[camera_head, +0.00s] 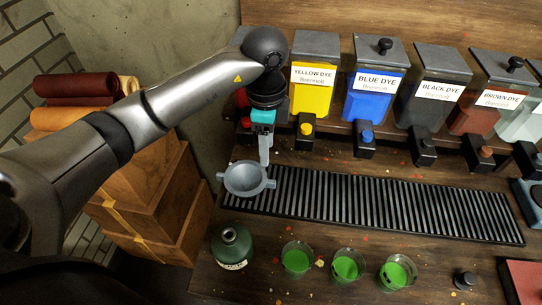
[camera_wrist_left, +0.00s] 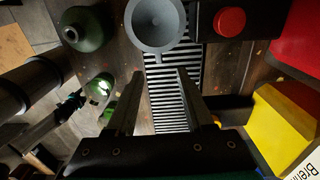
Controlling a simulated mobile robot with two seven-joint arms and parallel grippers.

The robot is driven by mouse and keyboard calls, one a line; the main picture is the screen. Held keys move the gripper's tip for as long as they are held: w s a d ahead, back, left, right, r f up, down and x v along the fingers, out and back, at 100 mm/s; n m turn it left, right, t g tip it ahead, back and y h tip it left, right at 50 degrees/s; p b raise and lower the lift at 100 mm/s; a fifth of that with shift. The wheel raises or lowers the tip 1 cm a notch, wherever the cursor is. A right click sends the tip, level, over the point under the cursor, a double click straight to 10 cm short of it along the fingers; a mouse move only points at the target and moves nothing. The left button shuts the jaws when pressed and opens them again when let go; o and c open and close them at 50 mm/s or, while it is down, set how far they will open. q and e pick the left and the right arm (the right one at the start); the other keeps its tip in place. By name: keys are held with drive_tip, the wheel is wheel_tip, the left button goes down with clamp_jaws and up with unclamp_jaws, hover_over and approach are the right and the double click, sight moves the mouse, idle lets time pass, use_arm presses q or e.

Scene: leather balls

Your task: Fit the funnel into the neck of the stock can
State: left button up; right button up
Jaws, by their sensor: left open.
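The grey funnel (camera_head: 246,179), with a wide bowl and small side lugs, sits mouth up by the left end of the ribbed mat. It also shows at the top of the left wrist view (camera_wrist_left: 157,24). The dark green stock can (camera_head: 231,248) stands upright in front of it, its neck open and empty; it also shows in the left wrist view (camera_wrist_left: 86,27). My left gripper (camera_head: 265,158) is open and empty, just behind the funnel. In the left wrist view its fingers (camera_wrist_left: 160,75) are apart, with mat between them. My right gripper is not in view.
The ribbed mat (camera_head: 390,208) runs to the right. Several glasses of green liquid, one beside the can (camera_head: 297,258), stand along the front. Dye dispensers, including yellow (camera_head: 312,90) and blue (camera_head: 375,95), line the back. Wooden boxes (camera_head: 150,205) stand at the left.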

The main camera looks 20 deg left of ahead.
sight(267, 180)
use_arm(q)
drive_tip(key=f, duration=0.3)
drive_tip(key=shift+s+f, duration=0.1)
drive_tip(key=shift+s, duration=0.2)
wheel_tip(267, 180, down, 10)
drive_tip(key=shift+w+f+b, duration=0.1)
drive_tip(key=shift+w+b, duration=0.05)
drive_tip(key=shift+b, duration=0.3)
drive_tip(key=shift+f, duration=0.45)
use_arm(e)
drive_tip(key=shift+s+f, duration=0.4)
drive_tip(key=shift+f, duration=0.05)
use_arm(q)
drive_tip(key=shift+c, duration=0.5)
clamp_jaws()
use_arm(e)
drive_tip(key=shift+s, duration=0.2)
